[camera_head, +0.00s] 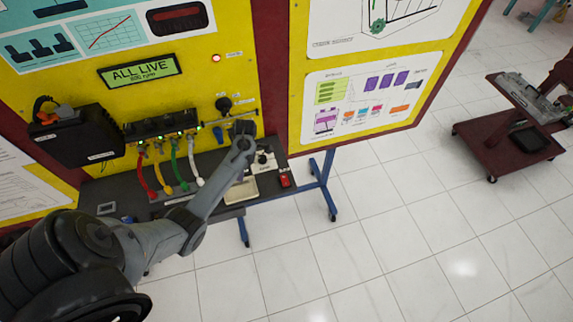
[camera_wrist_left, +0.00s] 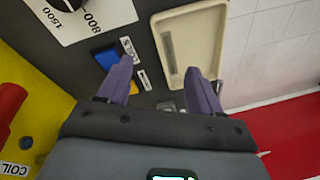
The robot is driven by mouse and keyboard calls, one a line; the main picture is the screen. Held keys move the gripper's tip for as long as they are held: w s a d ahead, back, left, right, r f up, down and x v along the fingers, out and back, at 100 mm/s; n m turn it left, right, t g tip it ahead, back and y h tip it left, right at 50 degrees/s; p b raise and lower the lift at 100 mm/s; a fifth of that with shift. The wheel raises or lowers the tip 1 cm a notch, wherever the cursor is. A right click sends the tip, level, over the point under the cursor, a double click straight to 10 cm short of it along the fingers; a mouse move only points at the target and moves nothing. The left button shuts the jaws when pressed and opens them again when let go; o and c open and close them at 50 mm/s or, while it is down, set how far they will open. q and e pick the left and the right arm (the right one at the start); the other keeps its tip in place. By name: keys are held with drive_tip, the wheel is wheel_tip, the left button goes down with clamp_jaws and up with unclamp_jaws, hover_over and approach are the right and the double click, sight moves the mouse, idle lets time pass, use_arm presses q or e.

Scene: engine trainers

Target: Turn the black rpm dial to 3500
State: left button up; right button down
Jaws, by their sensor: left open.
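The black rpm dial (camera_wrist_left: 68,5) is cut off at the top left edge of the left wrist view. It sits on a white plate (camera_wrist_left: 98,15) printed with 1500 and 800. In the head view the dial (camera_head: 263,158) stands on the dark bench, just right of my left arm's end. Its pointer cannot be read. My left gripper (camera_wrist_left: 160,72) is open and empty, its two purple fingers apart above the bench, off to one side of the dial. My right gripper is not in view.
A cream tray (camera_head: 242,191) lies on the bench, and a red item (camera_head: 285,180) is right of it. A blue part (camera_wrist_left: 106,57) lies near the left finger. A display (camera_head: 140,70) reads ALL LIVE with a small rpm line. Colored cables (camera_head: 163,180) hang left of my arm.

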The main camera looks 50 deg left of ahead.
use_arm(q)
wheel_tip(320, 180, up, 6)
drive_tip(key=t+b, duration=0.2)
hover_over(262, 158)
wheel_tip(262, 158, down, 10)
drive_tip(key=shift+f+b, duration=0.1)
drive_tip(key=shift+b, duration=0.4)
drive_tip(key=c, duration=1.1)
drive_tip(key=shift+o, duration=0.2)
